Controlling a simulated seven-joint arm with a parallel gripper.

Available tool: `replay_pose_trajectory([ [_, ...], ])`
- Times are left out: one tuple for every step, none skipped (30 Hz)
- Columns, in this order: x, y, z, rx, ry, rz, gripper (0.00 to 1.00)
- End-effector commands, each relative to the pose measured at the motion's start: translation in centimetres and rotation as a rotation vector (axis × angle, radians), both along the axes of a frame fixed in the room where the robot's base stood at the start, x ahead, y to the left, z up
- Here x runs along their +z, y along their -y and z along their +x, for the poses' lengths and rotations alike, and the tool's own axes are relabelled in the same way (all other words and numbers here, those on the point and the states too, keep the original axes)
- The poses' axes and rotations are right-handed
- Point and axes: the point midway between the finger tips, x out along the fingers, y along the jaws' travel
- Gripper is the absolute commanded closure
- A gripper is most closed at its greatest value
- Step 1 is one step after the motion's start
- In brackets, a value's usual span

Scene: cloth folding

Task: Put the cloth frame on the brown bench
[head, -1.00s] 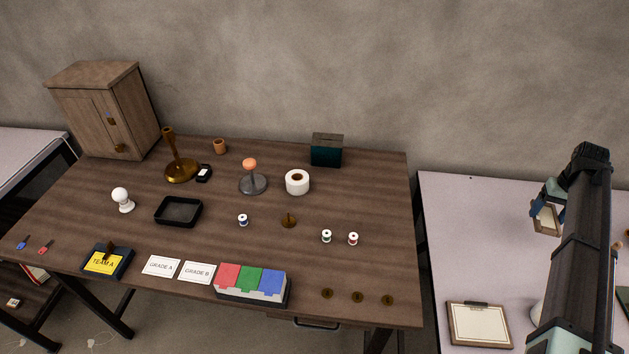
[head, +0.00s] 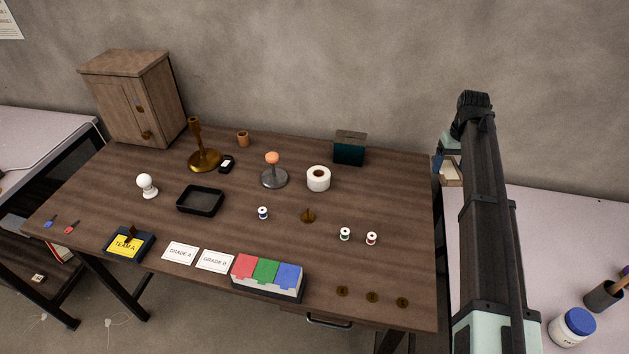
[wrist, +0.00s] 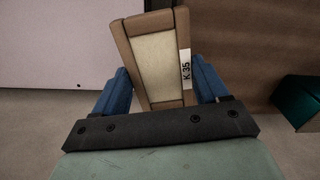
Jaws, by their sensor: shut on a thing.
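The cloth frame (wrist: 156,68) is a brown wooden frame around a cream panel, with a white "K-35" label on its right side in the wrist view. My gripper (wrist: 160,88) is shut on it, with one blue finger at each side. In the head view the frame (head: 452,173) shows partly behind my arm, near the right end of the brown bench (head: 330,265). In the wrist view the frame is over the gap between the pale table and the bench (wrist: 235,45). My gripper's fingers are mostly hidden in the head view.
A teal box (head: 349,148) stands at the bench's back right. A jar (head: 572,327) stands on the pale table (head: 560,230).

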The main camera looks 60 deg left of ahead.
Motion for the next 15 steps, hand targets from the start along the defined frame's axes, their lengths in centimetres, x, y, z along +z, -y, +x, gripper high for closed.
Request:
replay_pose_trajectory([
  [0.5,-1.9,-1.2,0.025,0.001,0.001,0.57],
  [0.7,-2.7,-1.9,0.036,0.001,0.001,0.57],
  [0.9,-3.8,-2.7,0.050,0.001,0.001,0.57],
  [1.1,-4.5,-3.3,0.059,0.000,0.000,0.57],
  [1.3,-5.2,-3.9,0.066,0.000,0.000,0.57],
  [1.5,-6.0,-4.6,0.075,0.000,0.000,0.57],
  [1.7,-6.6,-5.1,0.080,0.000,0.000,0.57],
  [1.9,-7.1,-5.5,0.084,0.000,0.000,0.57],
  [2.1,-7.8,-6.1,0.088,0.000,0.000,0.57],
  [2.3,-8.4,-6.6,0.091,0.000,0.000,0.57],
  [2.4,-8.8,-6.9,0.091,0.000,0.000,0.57],
  [2.7,-9.5,-7.4,0.088,0.000,0.000,0.57],
  [3.0,-10.0,-7.7,0.082,0.001,0.001,0.57],
  [3.3,-10.4,-7.7,0.066,0.001,0.001,0.57],
  [3.6,-10.4,-7.4,0.035,0.001,0.001,0.57],
])
